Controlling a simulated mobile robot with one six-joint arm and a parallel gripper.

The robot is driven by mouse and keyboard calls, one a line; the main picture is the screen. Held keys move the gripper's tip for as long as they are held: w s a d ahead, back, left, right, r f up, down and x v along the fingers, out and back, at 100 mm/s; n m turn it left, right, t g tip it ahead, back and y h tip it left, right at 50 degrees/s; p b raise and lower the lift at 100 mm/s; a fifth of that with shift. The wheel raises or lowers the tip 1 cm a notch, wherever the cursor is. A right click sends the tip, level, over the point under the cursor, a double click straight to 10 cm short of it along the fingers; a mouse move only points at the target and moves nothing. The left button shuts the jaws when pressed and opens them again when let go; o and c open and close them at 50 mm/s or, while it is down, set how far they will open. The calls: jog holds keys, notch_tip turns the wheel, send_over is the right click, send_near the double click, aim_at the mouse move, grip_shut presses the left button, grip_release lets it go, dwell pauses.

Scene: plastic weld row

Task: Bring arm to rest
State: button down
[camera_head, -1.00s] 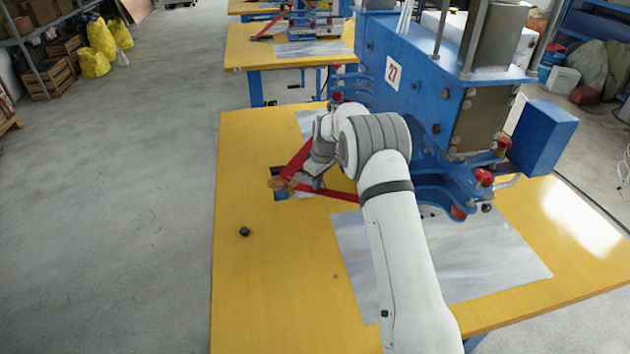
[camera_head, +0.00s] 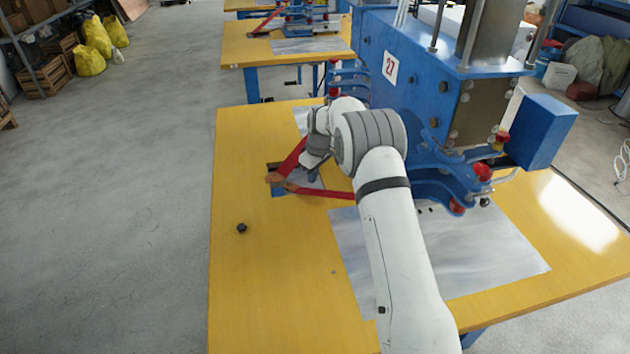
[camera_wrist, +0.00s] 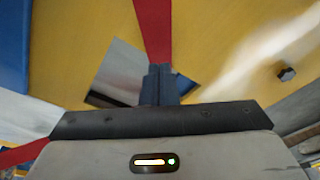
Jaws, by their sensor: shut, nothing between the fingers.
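My white arm reaches from the bottom right over the yellow table (camera_head: 270,310) toward the blue press (camera_head: 415,75) marked 27. At its end my gripper, shut and empty, is seen in the wrist view (camera_wrist: 160,84). In the head view it is partly hidden behind the wrist, just right of the red V-shaped lever (camera_head: 290,158). The lever's orange-brown tip (camera_head: 275,178) points left over the table. One red bar (camera_wrist: 153,25) shows beyond the fingers in the wrist view; I cannot tell how far it is from them.
A grey metal sheet (camera_head: 480,250) lies on the table under the arm. A small black knob (camera_head: 241,228) is on the left part of the table. A blue box (camera_head: 543,135) juts out from the press at right. Open floor (camera_head: 110,220) lies left.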

notch_tip(320, 180, up, 10)
jog(key=r+b, duration=0.1)
jog(key=b, duration=0.1)
jog(key=s+d+r+m, duration=0.2)
jog(key=s+d+r, duration=0.2)
jog(key=s+r, duration=0.3)
jog(key=s+d+r+m, duration=0.2)
jog(key=s+d+r, duration=0.1)
jog(key=s, duration=0.4)
jog(key=s+d+r+m, duration=0.1)
jog(key=s+d+r, duration=0.1)
jog(key=s, duration=0.5)
jog(key=s+d+f+m, duration=0.1)
jog(key=s+d+m, duration=0.1)
jog(key=s, duration=1)
jog(key=s+d+f+m+t+h, duration=0.1)
jog(key=s+d+f+m, duration=0.1)
jog(key=s, duration=1)
jog(key=shift+d+f+m, duration=0.3)
jog(key=shift+d+m, duration=0.3)
jog(key=shift+d, duration=0.05)
